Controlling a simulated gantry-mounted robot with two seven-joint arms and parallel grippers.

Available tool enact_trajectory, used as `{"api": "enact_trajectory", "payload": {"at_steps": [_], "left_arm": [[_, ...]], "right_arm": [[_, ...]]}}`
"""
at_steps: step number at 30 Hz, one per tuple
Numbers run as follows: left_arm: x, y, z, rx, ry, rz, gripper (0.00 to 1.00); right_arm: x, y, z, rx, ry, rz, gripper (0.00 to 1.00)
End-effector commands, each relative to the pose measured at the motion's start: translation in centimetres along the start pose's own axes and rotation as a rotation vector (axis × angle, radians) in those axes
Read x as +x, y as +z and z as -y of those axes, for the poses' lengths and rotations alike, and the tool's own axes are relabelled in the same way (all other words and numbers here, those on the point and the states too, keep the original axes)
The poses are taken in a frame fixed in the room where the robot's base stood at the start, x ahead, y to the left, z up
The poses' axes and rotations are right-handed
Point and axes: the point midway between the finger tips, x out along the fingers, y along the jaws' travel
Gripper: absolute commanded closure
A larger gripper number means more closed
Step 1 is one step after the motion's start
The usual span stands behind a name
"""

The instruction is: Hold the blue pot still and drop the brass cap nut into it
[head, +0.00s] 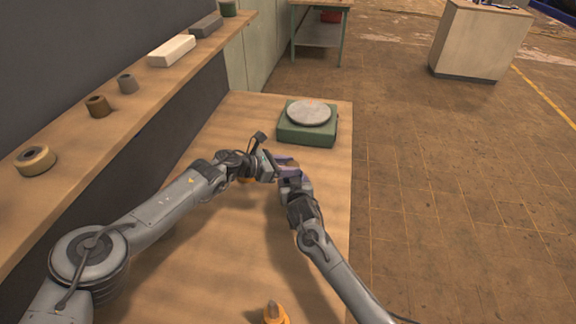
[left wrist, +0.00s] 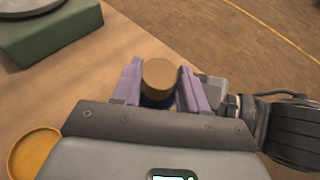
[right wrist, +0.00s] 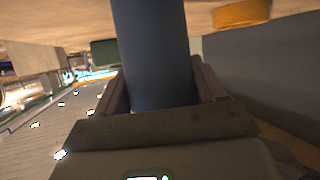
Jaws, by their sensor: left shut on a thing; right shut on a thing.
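The brass cap nut (left wrist: 160,74) is a round, tan-brown piece between the purple fingers of my left gripper (left wrist: 160,88), which is shut on it. Dark blue of the blue pot (left wrist: 158,101) shows just below the nut; I cannot tell whether they touch. In the right wrist view the blue pot (right wrist: 154,55) is a dark blue cylinder between the fingers of my right gripper (right wrist: 158,98), which is shut on it. In the head view both grippers meet above the bench, and they hide the nut and most of the pot.
A green scale (head: 306,128) with a round grey plate stands at the bench's far end. A yellow round piece (left wrist: 35,150) lies under my left arm. An orange object (head: 274,313) stands at the near edge. A shelf (head: 60,205) with several items runs along the left.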

Motion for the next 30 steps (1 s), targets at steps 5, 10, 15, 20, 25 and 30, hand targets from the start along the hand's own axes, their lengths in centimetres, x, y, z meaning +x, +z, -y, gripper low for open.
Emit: {"api": "enact_trajectory", "payload": {"at_steps": [5, 10, 15, 20, 25, 30], "left_arm": [[0.14, -0.28, 0.06, -0.001, -0.001, -0.001, 0.85], [0.2, -0.47, 0.09, -0.001, -0.001, -0.002, 0.85], [0.22, -0.59, 0.11, -0.002, -0.002, -0.004, 0.52], [0.28, -0.69, 0.22, -0.003, -0.005, -0.006, 0.28], [0.42, -0.83, 0.44, -0.004, -0.01, -0.008, 0.27], [0.52, -0.98, 0.6, -0.005, -0.014, -0.01, 0.31]], "right_arm": [[0.02, 0.09, -0.05, -0.001, 0.001, 0.002, 0.62], [0.02, 0.08, -0.05, -0.001, 0.001, 0.001, 0.62], [0.02, 0.07, -0.04, -0.001, 0.001, 0.001, 0.62], [0.03, 0.05, -0.06, -0.001, 0.001, 0.001, 0.62], [0.04, 0.01, -0.09, -0.001, 0.001, 0.0, 0.62], [0.04, -0.03, -0.09, -0.001, 0.001, 0.0, 0.62]]}}
